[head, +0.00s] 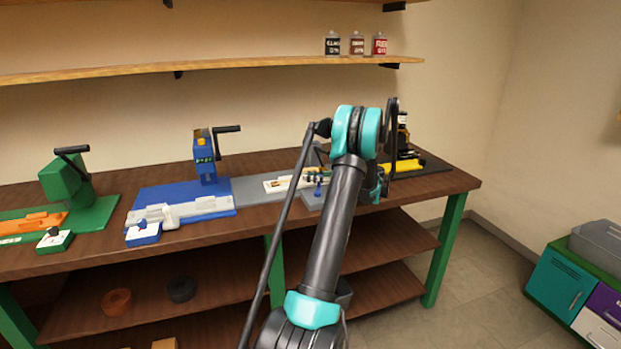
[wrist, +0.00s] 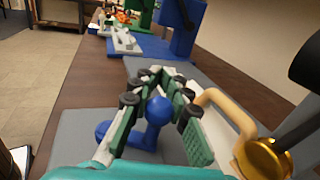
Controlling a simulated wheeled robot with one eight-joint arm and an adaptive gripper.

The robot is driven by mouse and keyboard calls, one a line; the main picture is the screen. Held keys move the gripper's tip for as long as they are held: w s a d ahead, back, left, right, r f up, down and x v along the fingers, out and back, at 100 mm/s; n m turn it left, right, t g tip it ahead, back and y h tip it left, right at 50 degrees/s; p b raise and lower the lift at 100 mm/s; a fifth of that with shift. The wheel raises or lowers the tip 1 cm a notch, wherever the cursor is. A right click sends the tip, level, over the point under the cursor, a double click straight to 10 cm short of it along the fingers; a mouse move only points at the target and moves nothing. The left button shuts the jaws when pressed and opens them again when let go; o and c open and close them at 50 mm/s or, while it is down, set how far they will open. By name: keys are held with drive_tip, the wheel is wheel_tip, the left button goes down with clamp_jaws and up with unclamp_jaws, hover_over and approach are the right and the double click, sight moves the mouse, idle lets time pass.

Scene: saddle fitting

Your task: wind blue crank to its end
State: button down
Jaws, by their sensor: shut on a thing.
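The blue crank (wrist: 116,136) shows in the wrist view as a low blue arm with an upright knob ending in a round ball (wrist: 158,110). It stands over a grey plate. My gripper (wrist: 157,88) has its green-padded fingers on both sides of the ball and is shut on it. In the head view a small part of the blue crank (head: 318,189) shows just left of my arm, below my gripper (head: 314,176). My arm hides much of this spot, and the crank's base is not clear in either view.
A blue station (head: 206,160) with a black-handled crank stands left on the workbench (head: 262,222); a green station (head: 66,183) is farther left. A yellow fixture (head: 404,165) is right of my arm. In the wrist view, a tan loop (wrist: 238,113) and gold disc (wrist: 263,158) are close by.

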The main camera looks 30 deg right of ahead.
drive_tip(key=shift+a, duration=0.1)
idle(0.3)
drive_tip(key=c, duration=1.5)
unclamp_jaws()
drive_tip(key=shift+w, duration=0.1)
